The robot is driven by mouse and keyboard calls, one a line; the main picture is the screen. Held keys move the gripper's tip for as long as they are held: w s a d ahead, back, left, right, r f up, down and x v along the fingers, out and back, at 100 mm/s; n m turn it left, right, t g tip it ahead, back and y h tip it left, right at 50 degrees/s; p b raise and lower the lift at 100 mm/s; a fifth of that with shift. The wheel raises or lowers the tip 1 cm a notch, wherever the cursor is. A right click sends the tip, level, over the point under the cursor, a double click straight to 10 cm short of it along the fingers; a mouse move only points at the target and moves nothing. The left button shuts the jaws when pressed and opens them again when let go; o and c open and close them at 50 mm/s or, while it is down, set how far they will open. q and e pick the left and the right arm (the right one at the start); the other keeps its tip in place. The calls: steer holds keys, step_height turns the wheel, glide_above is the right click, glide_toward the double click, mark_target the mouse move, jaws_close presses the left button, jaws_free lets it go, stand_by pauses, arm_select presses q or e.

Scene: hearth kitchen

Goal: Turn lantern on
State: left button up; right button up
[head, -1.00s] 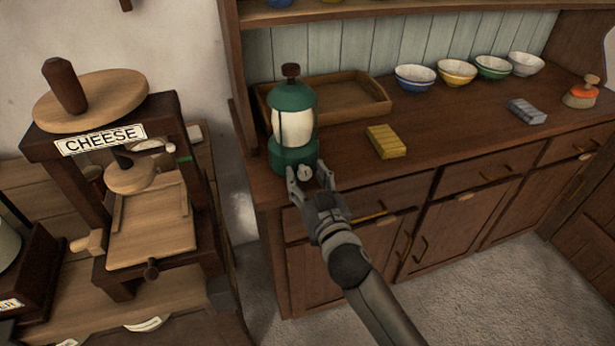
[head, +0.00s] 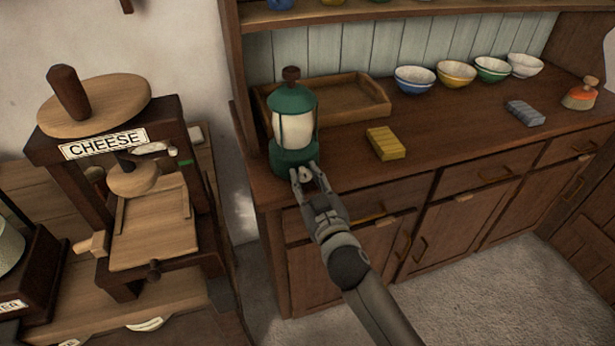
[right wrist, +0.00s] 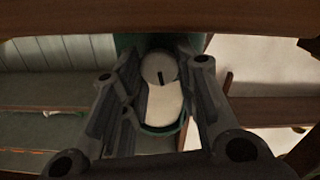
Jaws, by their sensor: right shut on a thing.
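A green lantern (head: 293,160) with a pale glass middle and a dark top knob stands upright at the left end of the wooden counter. A small round pale knob (right wrist: 158,68) with a dark mark is on its lower front. My right gripper (head: 306,174) reaches up from below and is shut on this knob. In the right wrist view the knob lies between my fingers, and the pale glass (right wrist: 164,103) and a green rim of the lantern show behind it. The glass looks plain white, and I cannot tell whether it is lit. My left gripper is not in view.
A wooden tray (head: 374,111) lies behind the lantern. A yellow block (head: 386,143) is to its right, and several bowls (head: 457,73) stand along the back. A cheese press (head: 150,225) stands left of the counter. A grey block (head: 525,112) lies farther right.

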steer(key=shift+n, duration=0.9)
steer(key=o, duration=1)
steer(key=v, duration=1.2)
